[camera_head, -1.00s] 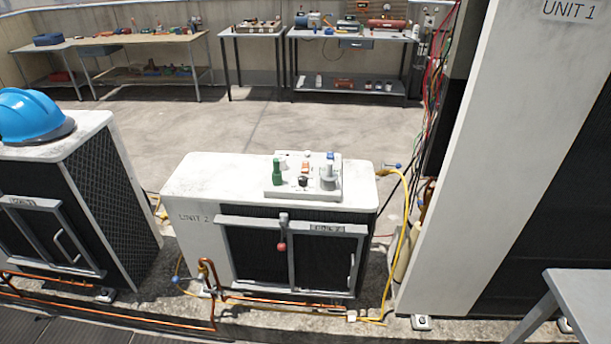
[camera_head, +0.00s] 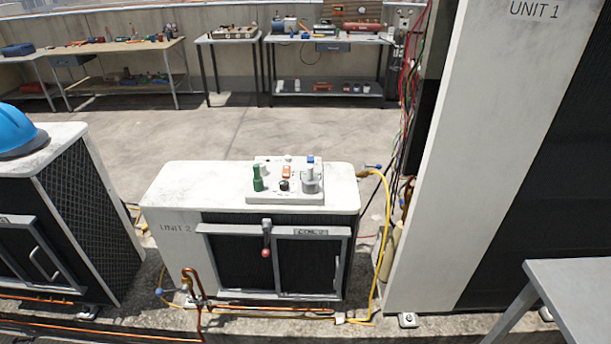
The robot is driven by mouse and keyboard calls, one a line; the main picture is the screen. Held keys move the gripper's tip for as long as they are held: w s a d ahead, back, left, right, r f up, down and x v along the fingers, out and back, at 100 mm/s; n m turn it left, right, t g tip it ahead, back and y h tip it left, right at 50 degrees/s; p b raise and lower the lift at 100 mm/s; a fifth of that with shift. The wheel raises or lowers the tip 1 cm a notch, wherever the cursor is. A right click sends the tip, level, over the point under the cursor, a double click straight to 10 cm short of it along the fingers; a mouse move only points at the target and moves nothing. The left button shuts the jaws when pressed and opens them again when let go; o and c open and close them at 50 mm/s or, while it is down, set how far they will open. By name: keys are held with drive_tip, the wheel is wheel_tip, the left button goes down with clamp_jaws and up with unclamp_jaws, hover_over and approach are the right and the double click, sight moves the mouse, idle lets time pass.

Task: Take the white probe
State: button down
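A grey-white tray (camera_head: 262,199) sits on top of the low white condenser marked UNIT 2 (camera_head: 175,200). On it stand a green bottle-like item (camera_head: 258,179), an orange-and-white item (camera_head: 286,172), a black round item (camera_head: 284,186) and a grey cylinder (camera_head: 310,180) with a blue-topped item behind it. A small white item (camera_head: 289,159) shows at the back of the tray. It may be the white probe, but it is too small to tell. My gripper is not in view.
A tall white UNIT 1 cabinet (camera_head: 470,130) stands close on the right, with loose wires and a yellow hose (camera_head: 384,240) beside it. A grey table (camera_head: 580,285) is at the lower right. A blue hard hat (camera_head: 18,133) rests on the left condenser. Open floor lies behind.

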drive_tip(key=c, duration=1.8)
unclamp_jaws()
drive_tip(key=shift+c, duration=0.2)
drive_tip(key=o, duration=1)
